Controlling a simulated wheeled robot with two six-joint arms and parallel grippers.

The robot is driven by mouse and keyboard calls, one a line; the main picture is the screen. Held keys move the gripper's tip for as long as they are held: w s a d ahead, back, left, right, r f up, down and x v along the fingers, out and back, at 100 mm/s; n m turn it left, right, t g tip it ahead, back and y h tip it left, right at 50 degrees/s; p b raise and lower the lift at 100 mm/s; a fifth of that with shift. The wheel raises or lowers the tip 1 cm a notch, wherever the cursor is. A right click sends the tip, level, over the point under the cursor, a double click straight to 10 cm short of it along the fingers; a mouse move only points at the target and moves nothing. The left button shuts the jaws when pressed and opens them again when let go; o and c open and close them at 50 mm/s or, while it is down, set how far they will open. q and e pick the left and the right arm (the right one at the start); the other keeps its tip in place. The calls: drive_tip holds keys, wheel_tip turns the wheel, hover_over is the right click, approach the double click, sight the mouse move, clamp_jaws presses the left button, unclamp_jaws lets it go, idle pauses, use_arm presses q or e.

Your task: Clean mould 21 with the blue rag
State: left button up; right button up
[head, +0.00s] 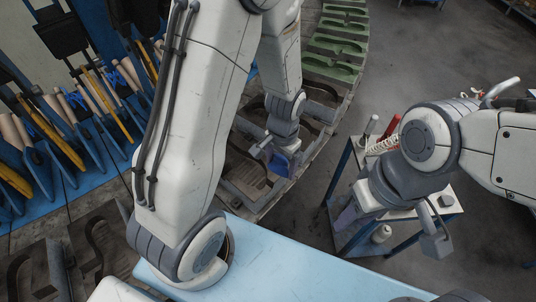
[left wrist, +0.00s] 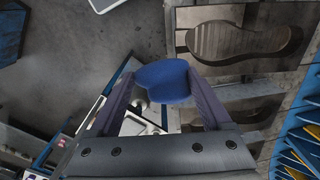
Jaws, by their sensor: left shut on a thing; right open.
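The blue rag (left wrist: 163,82) is held between the two fingertips of my left gripper (left wrist: 160,88), bunched, in the left wrist view. In the head view the rag (head: 287,163) shows below my left gripper (head: 274,152), over the dark moulds of the rotary table. A mould with a shoe-sole cavity (left wrist: 238,40) lies just beyond and to the right of the rag in the left wrist view. No mould number is readable, so I cannot tell which is mould 21. Contact between rag and mould is unclear. My right gripper (head: 393,226) is open and empty, above a small side table.
Green moulds (head: 335,46) continue along the ring at the top. Blue racks (head: 75,130) with tools stand at left. A light blue surface (head: 290,268) lies in front.

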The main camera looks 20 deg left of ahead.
use_arm(q)
drive_tip(key=s+d, duration=0.3)
drive_tip(key=d, duration=0.5)
drive_tip(key=shift+d, duration=0.25)
use_arm(e)
drive_tip(key=shift+r, duration=0.1)
use_arm(q)
drive_tip(key=shift+w, duration=0.1)
idle(0.6)
